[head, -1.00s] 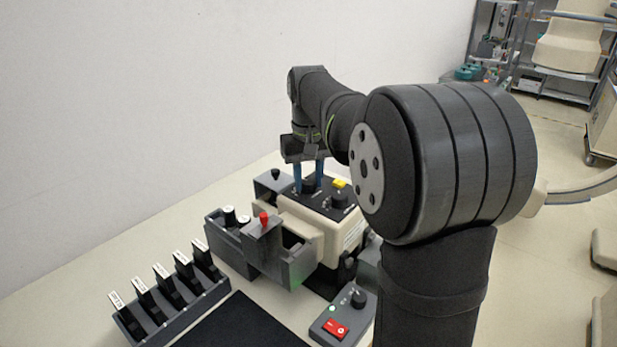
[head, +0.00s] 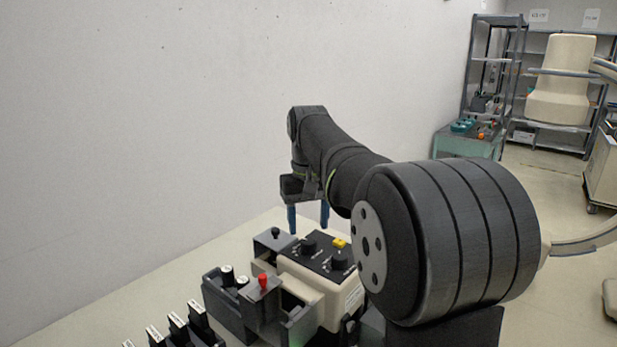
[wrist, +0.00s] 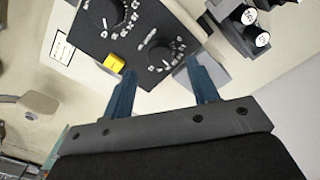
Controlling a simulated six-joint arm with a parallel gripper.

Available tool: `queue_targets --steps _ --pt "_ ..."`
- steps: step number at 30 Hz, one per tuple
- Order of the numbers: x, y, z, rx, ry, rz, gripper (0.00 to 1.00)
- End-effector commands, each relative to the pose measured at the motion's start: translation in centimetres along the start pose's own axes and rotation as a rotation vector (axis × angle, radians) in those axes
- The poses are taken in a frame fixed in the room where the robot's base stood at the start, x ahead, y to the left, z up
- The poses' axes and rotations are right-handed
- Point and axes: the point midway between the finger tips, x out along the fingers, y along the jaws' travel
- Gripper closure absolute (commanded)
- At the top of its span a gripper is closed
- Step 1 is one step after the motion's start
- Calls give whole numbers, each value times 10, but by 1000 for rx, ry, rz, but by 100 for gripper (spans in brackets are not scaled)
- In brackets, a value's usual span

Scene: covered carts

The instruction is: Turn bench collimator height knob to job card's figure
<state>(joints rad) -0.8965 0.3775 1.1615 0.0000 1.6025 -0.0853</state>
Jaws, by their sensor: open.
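The bench collimator, a cream box (head: 335,298) with a black top panel, stands on the bench in the head view. Two black dial knobs (head: 308,247) (head: 339,261) are on its panel, with a yellow button (head: 340,242) behind them. The wrist view shows the knobs too, one nearer (wrist: 160,55) and one farther (wrist: 105,12), ringed by white marks too small to read. I cannot tell which knob sets height. My gripper (head: 308,218) is open and empty, its blue fingers apart and above the panel, touching neither knob. No job card is legible.
A grey holder with white-topped cylinders (head: 228,275) and a red-knobbed part (head: 263,281) adjoin the collimator. Several labelled black pieces (head: 178,325) stand at front left. A white wall runs along the left. Shelves (head: 490,75) and a green cart (head: 470,140) are farther back.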

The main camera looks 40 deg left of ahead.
Motion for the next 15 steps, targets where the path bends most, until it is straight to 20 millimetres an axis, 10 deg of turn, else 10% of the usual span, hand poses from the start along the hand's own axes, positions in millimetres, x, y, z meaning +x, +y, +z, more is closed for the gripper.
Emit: queue_targets --steps 15 --pt "-112 0 -1 0 2 0 46"
